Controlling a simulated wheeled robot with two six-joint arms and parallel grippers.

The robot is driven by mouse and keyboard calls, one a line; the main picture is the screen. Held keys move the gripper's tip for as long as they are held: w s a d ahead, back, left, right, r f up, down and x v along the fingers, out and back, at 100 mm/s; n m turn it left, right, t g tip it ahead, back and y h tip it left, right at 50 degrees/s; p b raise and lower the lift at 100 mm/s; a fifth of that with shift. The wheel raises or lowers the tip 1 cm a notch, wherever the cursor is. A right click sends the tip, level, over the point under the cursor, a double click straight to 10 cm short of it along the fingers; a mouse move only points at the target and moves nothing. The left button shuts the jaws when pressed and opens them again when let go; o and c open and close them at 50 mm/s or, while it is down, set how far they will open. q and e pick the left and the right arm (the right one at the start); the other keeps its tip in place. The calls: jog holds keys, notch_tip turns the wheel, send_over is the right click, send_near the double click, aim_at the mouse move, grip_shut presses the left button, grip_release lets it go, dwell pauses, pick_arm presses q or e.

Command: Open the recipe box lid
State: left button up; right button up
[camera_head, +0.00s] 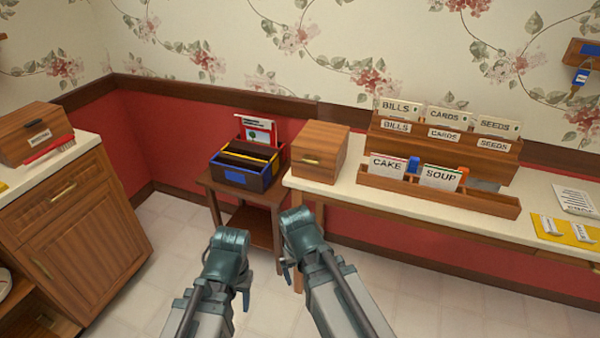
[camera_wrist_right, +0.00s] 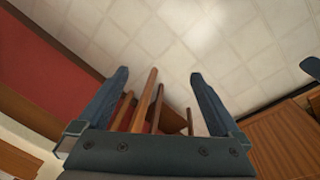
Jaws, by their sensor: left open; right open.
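A closed wooden box (camera_head: 319,152) with a brass pull on its front stands at the left end of the long counter. A second closed wooden box (camera_head: 32,132) with a small white label sits on the left cabinet; its label is too small to read. I cannot tell which one is the recipe box. My left gripper (camera_head: 228,243) is low in the middle, in front of the small side table and away from both boxes. My right gripper (camera_head: 300,232) is beside it, below the counter box. In the right wrist view its fingers (camera_wrist_right: 157,76) are apart and empty.
A dark file box (camera_head: 247,172) with folders stands on the small side table (camera_head: 258,190). A wooden rack (camera_head: 440,200) with labelled cards stands right of the counter box on the counter (camera_head: 400,212). A red-and-white item (camera_head: 48,149) lies before the labelled box. The tiled floor (camera_head: 440,300) is open.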

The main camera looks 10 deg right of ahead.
jog(key=w+d+f+m+t+h+b, duration=0.2)
jog(key=w+d+f+b, duration=0.2)
jog(key=d+f+b, duration=0.15)
jog(key=m+t+h+b, duration=0.2)
jog(key=m+t+h, duration=0.45)
jog(key=t, duration=0.55)
send_near(310, 161)
jog(key=shift+n, duration=0.45)
jog(key=x, duration=0.9)
jog(key=shift+w+d, duration=0.2)
jog(key=shift+w, duration=0.15)
jog(key=shift+c, duration=0.3)
grip_shut()
